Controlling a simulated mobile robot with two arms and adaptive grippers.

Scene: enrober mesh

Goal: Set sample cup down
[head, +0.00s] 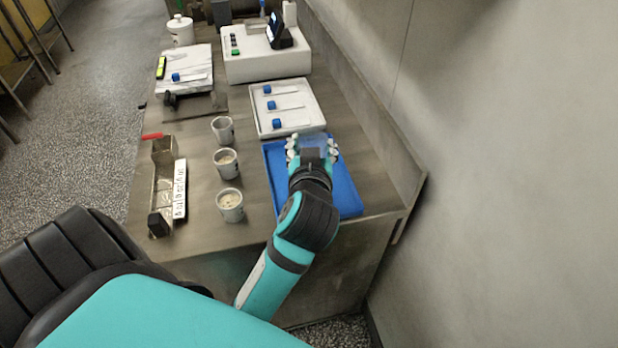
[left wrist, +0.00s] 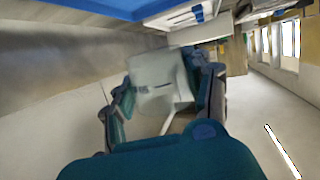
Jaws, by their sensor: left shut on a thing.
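My left gripper (head: 312,157) is over the blue tray (head: 346,192) at the right side of the bench. It is shut on a clear, pale sample cup (head: 313,139), which shows just beyond the fingers. In the left wrist view the cup (left wrist: 158,78) sits between the two teal fingers of the left gripper (left wrist: 155,105), and the blue tray (left wrist: 85,9) shows along the top edge. I cannot tell whether the cup touches the tray. The fingers and wrist hide part of the cup and tray. My right gripper is not in view.
A white tray (head: 301,94) with blue-capped tubes lies just behind the blue tray. Several grey cups (head: 229,205) stand to the left, beside a metal holder (head: 164,152). A white instrument (head: 262,66) stands farther back. A wall (head: 480,140) rises on the right.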

